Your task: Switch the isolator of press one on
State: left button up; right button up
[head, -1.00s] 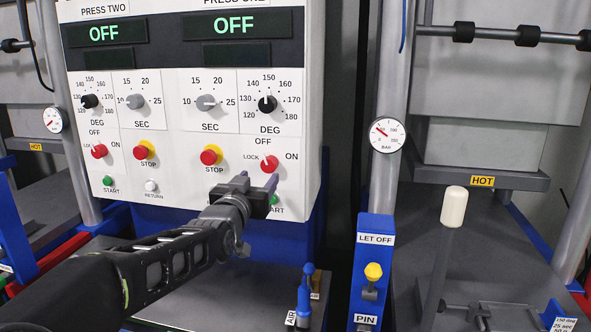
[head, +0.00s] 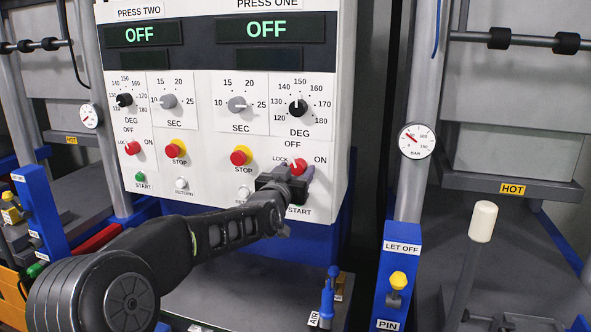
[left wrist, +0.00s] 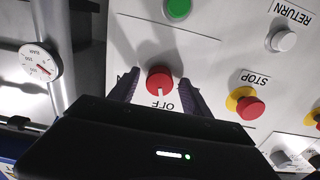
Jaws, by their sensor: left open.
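The isolator of press one is a small red knob (head: 299,165) low on the right of the white control panel (head: 203,105), with OFF, LOCK and ON printed around it. In the left wrist view, which shows the panel upside down, its white mark points toward OFF on the red knob (left wrist: 160,79). My left gripper (head: 291,175) is open at the knob. In the wrist view its dark fingers (left wrist: 160,86) stand on either side of the knob, with small gaps visible. The press one display (head: 267,29) reads OFF. My right gripper is not in view.
A red STOP button (head: 240,156) on a yellow ring sits left of the knob. A vertical pipe with a BAR gauge (head: 417,141) and the blue LET OFF post (head: 399,275) stand to the right.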

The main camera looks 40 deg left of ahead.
pick_arm(q)
grip_shut()
dwell(0.6)
